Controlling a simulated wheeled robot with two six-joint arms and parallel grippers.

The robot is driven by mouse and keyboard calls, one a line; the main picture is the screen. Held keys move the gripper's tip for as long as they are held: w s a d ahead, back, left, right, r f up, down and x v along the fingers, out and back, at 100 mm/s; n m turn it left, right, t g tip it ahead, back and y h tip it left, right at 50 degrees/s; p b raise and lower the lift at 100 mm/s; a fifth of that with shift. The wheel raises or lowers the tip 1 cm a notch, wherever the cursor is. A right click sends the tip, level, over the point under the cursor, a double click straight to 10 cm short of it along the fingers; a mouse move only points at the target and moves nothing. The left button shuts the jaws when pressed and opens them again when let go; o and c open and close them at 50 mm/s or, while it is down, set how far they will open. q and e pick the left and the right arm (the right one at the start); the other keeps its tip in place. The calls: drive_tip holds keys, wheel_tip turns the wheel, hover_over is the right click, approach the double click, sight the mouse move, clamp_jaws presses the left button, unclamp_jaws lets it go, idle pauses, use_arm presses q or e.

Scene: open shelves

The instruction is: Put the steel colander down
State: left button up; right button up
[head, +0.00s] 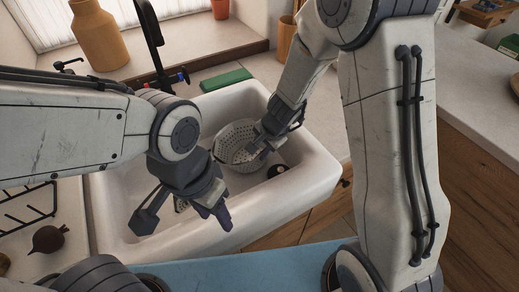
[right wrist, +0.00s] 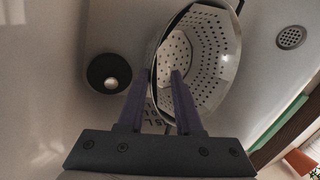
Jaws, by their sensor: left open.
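The steel colander (head: 234,143) is inside the white sink (head: 262,215), toward its back right, tilted with its perforated inside showing. In the right wrist view the colander (right wrist: 212,62) has its rim and wall between my right fingers (right wrist: 163,76), one finger inside and one outside. My right gripper (head: 254,150) appears shut on that rim. I cannot tell whether the colander bears on the sink floor. My left gripper (head: 184,217) is open and empty over the front left of the sink, apart from the colander; its forearm hides part of the sink.
A black faucet (head: 152,40) and a green sponge (head: 226,80) are behind the sink. A dish rack (head: 28,212) stands left. The right counter (head: 475,85) is largely clear.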

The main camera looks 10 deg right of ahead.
drive_tip(key=p+v, duration=0.7)
drive_tip(key=v, duration=0.5)
drive_tip(key=s+a+r+n+g+y, duration=0.1)
drive_tip(key=s+a+r+n+g, duration=0.1)
drive_tip(key=s+a+r+n, duration=0.55)
drive_tip(key=s+d+r+n+g+h, duration=0.1)
drive_tip(key=s+d+r+n+h, duration=0.1)
drive_tip(key=s+n, duration=0.8)
drive_tip(key=s+d, duration=0.1)
drive_tip(key=s, duration=0.3)
drive_tip(key=shift+r, duration=0.35)
drive_tip(key=shift+n, duration=0.25)
